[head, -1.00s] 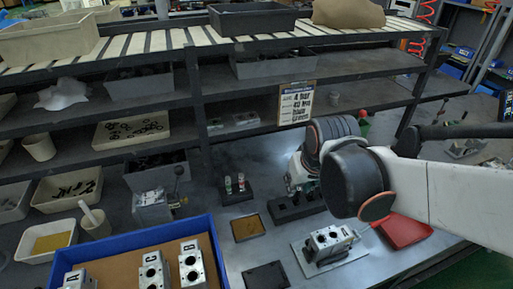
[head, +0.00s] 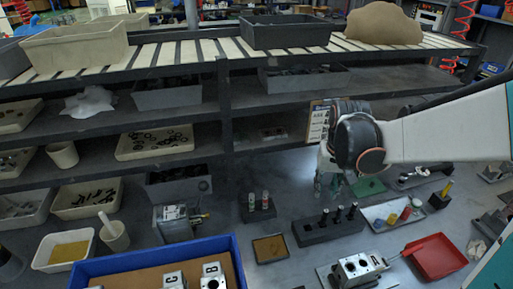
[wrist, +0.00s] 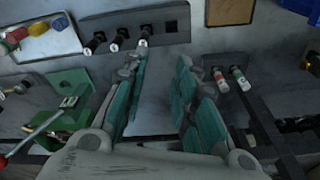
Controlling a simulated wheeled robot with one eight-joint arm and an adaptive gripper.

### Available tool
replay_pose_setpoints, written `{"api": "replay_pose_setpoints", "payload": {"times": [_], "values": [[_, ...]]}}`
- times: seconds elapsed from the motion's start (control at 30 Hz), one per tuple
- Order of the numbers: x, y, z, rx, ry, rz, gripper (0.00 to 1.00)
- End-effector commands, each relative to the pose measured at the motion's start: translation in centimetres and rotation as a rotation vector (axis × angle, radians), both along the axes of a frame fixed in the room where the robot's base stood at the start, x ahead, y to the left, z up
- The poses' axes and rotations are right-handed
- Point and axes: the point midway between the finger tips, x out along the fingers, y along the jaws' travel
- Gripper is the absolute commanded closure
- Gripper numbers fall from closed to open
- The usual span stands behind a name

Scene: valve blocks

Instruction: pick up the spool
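Several dark upright pegs, which look like the spools (head: 339,213), stand in a long black rack (head: 318,235) on the grey bench. They also show near the top of the wrist view as dark spools (wrist: 143,30) in the black rack (wrist: 165,21). I cannot tell which one is meant. My gripper (head: 329,185) hangs above the bench, behind the rack in the head view. In the wrist view my gripper (wrist: 160,72) has its teal fingers spread apart with nothing between them. The rack lies beyond the fingertips, and the pegs are not between the fingers.
A small rack with two capped vials (head: 265,200) stands left of the spool rack. A tray of coloured parts (head: 392,213) and a red tray (head: 435,257) lie right. A green fixture (wrist: 70,100) with a lever is near my gripper. Shelving (head: 224,110) stands behind.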

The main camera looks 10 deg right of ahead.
Motion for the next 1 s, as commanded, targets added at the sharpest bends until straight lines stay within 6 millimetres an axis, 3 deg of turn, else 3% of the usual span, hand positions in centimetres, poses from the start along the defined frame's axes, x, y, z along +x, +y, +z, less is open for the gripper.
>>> {"api": "replay_pose_setpoints", "payload": {"times": [0.1, 0.3, 0.47, 0.8, 1.0], "values": [[0.9, -1.9, -1.5, 0.020, 0.063, -0.070, 0.74], [1.2, -3.2, -2.4, 0.036, 0.116, -0.124, 0.74], [1.2, -3.3, -4.2, 0.038, 0.122, -0.129, 0.74], [1.2, -3.3, -10.1, 0.037, 0.121, -0.128, 0.74], [1.2, -3.2, -11.1, 0.037, 0.121, -0.127, 0.74]]}}
